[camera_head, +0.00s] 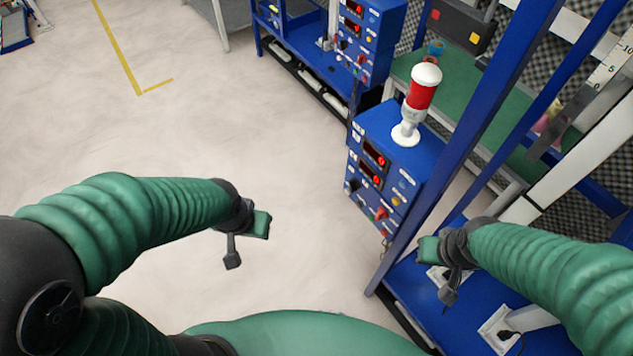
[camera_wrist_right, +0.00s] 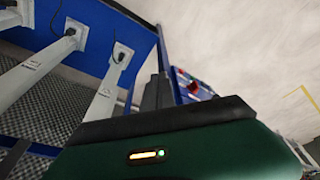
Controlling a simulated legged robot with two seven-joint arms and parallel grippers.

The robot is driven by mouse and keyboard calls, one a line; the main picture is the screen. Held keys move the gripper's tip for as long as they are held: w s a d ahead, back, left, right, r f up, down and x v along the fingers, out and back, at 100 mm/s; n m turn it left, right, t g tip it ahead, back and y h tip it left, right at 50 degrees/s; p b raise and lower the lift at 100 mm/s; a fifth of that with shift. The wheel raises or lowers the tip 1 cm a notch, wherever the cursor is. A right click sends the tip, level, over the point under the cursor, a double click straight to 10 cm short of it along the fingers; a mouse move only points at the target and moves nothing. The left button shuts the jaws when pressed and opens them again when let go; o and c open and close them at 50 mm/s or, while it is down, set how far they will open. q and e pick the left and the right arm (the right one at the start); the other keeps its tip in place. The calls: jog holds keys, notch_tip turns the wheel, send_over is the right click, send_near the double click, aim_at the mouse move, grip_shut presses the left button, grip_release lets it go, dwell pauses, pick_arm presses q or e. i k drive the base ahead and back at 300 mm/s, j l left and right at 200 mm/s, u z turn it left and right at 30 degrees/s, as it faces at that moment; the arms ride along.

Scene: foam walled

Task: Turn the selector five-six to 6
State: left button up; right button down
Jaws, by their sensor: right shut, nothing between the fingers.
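A blue control box (camera_head: 385,165) with red digital displays, a black knob (camera_head: 351,186), a red knob (camera_head: 381,214) and several small buttons stands at centre right in the head view. Its labels are too small to read, so I cannot tell which control is selector five-six. Its panel also shows small in the right wrist view (camera_wrist_right: 192,84). My right gripper (camera_head: 438,272) is shut and empty, below and right of the box, apart from it. Its dark fingers (camera_wrist_right: 157,92) show in the wrist view. My left gripper (camera_head: 246,243) is left of the box, over the floor, touching nothing.
A red and white signal lamp (camera_head: 419,104) stands on the box. A blue frame post (camera_head: 458,150) rises just right of it. A second blue control box (camera_head: 368,35) is farther back. Blue shelving with white brackets (camera_head: 500,328) lies below my right arm.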

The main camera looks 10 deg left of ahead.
aim_at(354, 184)
jog(key=k+j+u, duration=0.25)
jog(key=u, duration=0.15)
jog(key=k+j+u, duration=0.2)
jog(key=j+u, duration=0.15)
jog(key=j, duration=0.2)
